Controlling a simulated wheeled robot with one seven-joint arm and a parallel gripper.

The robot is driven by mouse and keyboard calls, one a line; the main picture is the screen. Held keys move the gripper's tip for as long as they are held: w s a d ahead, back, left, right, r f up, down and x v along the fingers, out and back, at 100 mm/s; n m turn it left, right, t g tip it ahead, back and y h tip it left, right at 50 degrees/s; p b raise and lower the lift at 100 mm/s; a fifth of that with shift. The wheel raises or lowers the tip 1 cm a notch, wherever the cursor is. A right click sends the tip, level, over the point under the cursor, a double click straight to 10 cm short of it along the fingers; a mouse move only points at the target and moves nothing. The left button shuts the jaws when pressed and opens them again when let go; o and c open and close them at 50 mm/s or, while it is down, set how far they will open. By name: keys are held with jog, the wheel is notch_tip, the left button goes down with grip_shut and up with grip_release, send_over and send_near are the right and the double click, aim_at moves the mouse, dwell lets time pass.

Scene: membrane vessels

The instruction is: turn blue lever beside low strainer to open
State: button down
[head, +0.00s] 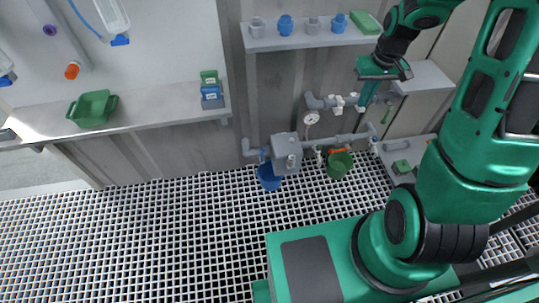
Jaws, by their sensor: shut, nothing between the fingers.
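A small blue lever (262,155) shows at the left of the low pipe run, beside a grey box (287,152) and above a blue bucket. It is small here, and its exact angle is hard to tell. A slanted grey fitting (372,131) at the right end of the low pipe (345,138) looks like the strainer, but I cannot be sure. My gripper (364,103) is shut and empty, pointing down in front of the upper pipe, above and to the right of the blue lever and apart from it. It hides part of the upper pipe.
An orange lever (340,151) sits above a green bucket (340,165). A gauge (311,118) and white fittings (345,101) are on the upper pipe. A shelf (300,42) overhangs the pipes. The grated floor (150,240) is clear at left.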

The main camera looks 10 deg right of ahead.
jog(key=w+a+f+n+y, duration=0.1)
jog(key=w+a+f, duration=0.2)
jog(key=w+f, duration=0.45)
jog(key=n+t+y, duration=0.1)
jog(key=t+y, duration=0.2)
jog(key=y, duration=0.2)
send_near(262, 157)
jog(key=w+f, duration=0.1)
jog(key=a+f, duration=0.1)
jog(key=f, duration=0.1)
jog(key=w+f, duration=0.1)
jog(key=shift+w+a+f, duration=0.2)
jog(key=shift+w+f, duration=0.1)
jog(key=shift+f, duration=0.1)
jog(key=shift+d+h, duration=0.1)
jog(key=shift+h, duration=0.2)
